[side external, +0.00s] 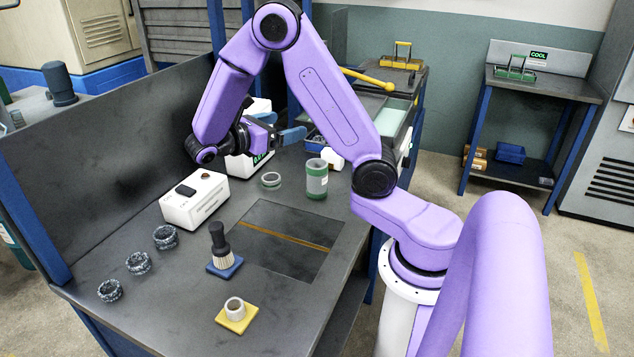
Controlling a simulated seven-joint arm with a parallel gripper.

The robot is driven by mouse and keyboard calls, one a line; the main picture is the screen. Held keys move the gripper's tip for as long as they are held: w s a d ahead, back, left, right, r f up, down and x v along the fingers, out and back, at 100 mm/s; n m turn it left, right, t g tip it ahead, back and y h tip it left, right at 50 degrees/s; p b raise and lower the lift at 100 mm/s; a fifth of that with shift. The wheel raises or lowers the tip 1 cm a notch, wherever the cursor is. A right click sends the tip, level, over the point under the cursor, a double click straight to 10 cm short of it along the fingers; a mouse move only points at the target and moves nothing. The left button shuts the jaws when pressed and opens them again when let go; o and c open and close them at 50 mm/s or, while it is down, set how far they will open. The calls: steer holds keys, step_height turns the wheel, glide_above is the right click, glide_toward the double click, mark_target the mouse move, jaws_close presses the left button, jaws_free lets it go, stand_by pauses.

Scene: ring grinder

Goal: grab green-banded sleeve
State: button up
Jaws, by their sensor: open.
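A short ring-shaped sleeve (271,180) lies on the bench, grey with a greenish tint; its band is too small to make out clearly. My gripper (284,127) is open, with blue fingers pointing right. In the picture it shows above and behind the ring and cylinder, in front of a white machine (245,163). Nothing shows between the fingers, though part of the gripper is hidden by my wrist.
Several dark speckled rings (138,262) stand in a row at the left. A dark wall (110,140) borders the left.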

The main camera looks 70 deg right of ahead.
steer(key=d, duration=0.1)
steer(key=h, duration=0.1)
glide_toward(309, 175)
steer(key=shift+d+n+g, duration=0.3)
steer(key=shift+d+g, duration=0.1)
steer(key=shift+d, duration=0.15)
steer(key=shift+s+d+f, duration=0.1)
steer(key=shift+f, duration=0.05)
steer(key=x, duration=1.1)
steer(key=shift+s+d, duration=0.1)
steer(key=shift+d, duration=0.25)
steer(key=c, duration=1.1)
